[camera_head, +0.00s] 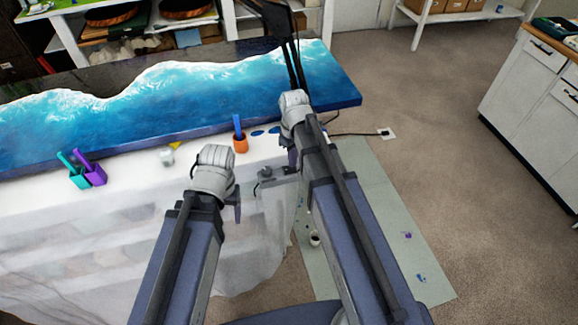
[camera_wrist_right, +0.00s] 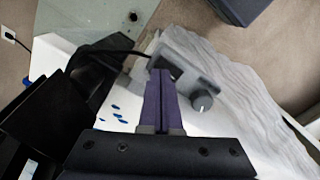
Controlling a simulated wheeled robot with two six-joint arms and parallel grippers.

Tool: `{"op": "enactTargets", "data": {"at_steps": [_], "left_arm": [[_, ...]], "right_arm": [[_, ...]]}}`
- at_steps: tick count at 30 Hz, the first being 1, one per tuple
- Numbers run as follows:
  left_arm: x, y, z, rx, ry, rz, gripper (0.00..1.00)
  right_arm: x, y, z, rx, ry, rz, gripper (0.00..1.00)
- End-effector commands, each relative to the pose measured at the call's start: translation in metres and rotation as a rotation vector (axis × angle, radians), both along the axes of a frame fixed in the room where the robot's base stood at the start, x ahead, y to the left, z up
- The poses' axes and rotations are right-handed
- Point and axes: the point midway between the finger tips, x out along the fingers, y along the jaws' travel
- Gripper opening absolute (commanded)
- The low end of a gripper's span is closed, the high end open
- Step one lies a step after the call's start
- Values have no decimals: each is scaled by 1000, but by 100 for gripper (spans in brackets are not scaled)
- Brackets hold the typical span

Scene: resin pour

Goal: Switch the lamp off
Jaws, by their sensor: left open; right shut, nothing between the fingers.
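The lamp's black arm (camera_head: 296,62) rises at the top of the head view, with its head at the upper edge; I cannot tell whether it is lit. A grey box (camera_head: 285,174) with a round knob (camera_head: 265,171) sits at the cloth-covered table corner.
A blue resin slab (camera_head: 190,95) covers the table's back. Orange (camera_head: 240,143), teal (camera_head: 78,178) and purple (camera_head: 95,174) cups and a small clear cup (camera_head: 166,157) stand along the front. A cord runs to a floor socket (camera_head: 387,133). Floor at right is open.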

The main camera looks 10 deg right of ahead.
Motion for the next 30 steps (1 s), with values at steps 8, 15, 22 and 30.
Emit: {"op": "enactTargets", "data": {"at_steps": [8,15,22,30], "left_arm": [[0,0,26,0,0,0,72],[0,0,44,0,0,0,72],[0,0,57,0,0,0,72],[0,0,56,0,0,0,72]], "right_arm": [[0,0,26,0,0,0,0],[0,0,44,0,0,0,0],[0,0,57,0,0,0,0],[0,0,56,0,0,0,0]]}}
